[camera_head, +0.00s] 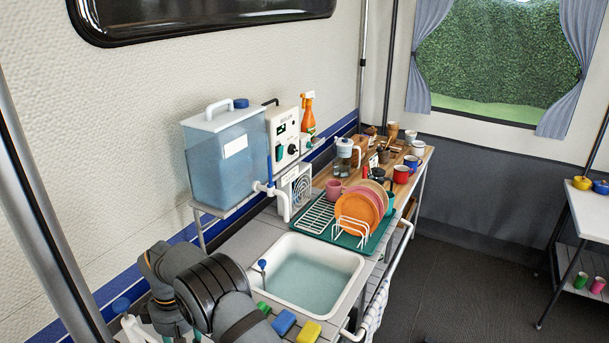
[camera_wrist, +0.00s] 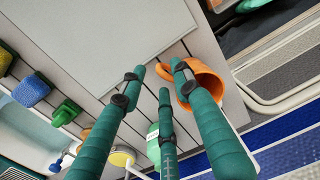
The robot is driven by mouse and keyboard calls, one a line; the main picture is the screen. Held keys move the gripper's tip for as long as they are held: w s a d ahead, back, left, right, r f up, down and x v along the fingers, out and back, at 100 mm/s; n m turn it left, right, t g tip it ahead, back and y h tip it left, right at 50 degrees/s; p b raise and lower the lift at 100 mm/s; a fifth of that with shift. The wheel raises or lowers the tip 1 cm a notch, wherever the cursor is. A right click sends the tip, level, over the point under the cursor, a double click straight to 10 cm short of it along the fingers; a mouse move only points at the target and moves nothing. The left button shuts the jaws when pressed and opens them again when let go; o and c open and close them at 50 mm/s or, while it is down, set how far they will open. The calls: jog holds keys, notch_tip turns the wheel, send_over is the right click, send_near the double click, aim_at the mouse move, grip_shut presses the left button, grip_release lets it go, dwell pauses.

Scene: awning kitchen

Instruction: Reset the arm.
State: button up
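My arm (camera_head: 205,290) shows at the bottom left of the head view, folded beside the sink; my gripper is not visible there. In the wrist view my gripper (camera_wrist: 158,85) has green-wrapped fingers with dark joints. Their tips are spread apart, with nothing visibly held between them. An orange mug (camera_wrist: 208,76) stands on the slatted counter behind the right finger, which partly hides it. I cannot tell whether the finger touches the mug.
The sink (camera_head: 312,275) holds water. Sponges (camera_head: 284,322) lie at its near edge. A dish rack with plates (camera_head: 358,214) and a water tank (camera_head: 222,160) stand beyond. In the wrist view, a pale flat board (camera_wrist: 110,40) lies beside the mug. Open floor (camera_head: 465,270) lies right of the counter.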

notch_tip(320, 180, down, 3)
jog(key=shift+s+f, duration=0.1)
jog(key=shift+f, duration=0.1)
jog(key=shift+r, duration=0.1)
jog(key=shift+r, duration=0.1)
notch_tip(320, 180, up, 11)
jog(key=f, duration=1.1)
jog(key=shift+s+d, duration=0.15)
jog(key=shift+s, duration=0.1)
jog(key=shift+s+d, duration=0.25)
jog(key=shift+d, duration=0.2)
jog(key=shift+r, duration=0.15)
